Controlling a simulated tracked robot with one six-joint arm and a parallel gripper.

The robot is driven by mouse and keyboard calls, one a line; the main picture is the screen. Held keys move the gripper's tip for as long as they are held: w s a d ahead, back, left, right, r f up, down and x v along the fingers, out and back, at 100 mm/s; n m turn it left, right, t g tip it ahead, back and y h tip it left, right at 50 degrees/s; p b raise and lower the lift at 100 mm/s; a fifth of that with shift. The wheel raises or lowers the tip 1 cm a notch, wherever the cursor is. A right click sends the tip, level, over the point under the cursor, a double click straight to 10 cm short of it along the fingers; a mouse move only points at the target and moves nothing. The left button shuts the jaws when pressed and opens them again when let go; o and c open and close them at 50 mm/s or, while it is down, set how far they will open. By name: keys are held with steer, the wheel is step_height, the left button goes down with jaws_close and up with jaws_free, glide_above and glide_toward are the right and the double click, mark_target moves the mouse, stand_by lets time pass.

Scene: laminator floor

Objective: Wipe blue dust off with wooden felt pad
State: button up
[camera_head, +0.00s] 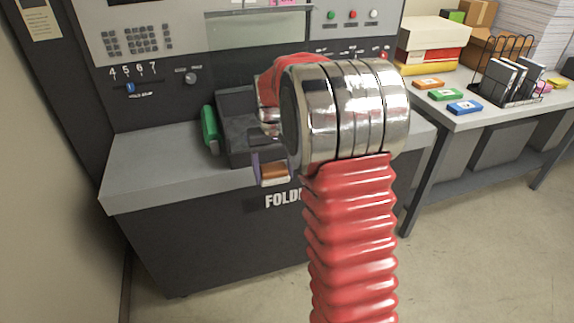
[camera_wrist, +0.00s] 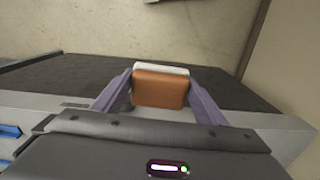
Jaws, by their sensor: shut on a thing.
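My gripper (camera_wrist: 160,95) is shut on the wooden felt pad (camera_wrist: 160,89), an orange-brown block with a white layer along its far edge in the wrist view. In the head view the pad (camera_head: 274,174) shows just below the gripper, in front of the grey machine's ledge, above the "FOLD" lettering. My red arm hides part of the machine behind it. I cannot make out any blue dust in either view.
The grey machine (camera_head: 160,175) has a keypad, knobs and a green-handled part (camera_head: 210,130). At right a table (camera_head: 500,115) holds orange, green and blue boxes, a wire rack (camera_head: 510,75) and stacked cartons. Floor is open at lower right.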

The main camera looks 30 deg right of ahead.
steer(key=w+a+f+n, duration=0.1)
steer(key=a+f+n, duration=0.2)
steer(key=a, duration=1.4)
step_height(320, 180, down, 3)
steer(key=shift+a+f, duration=0.15)
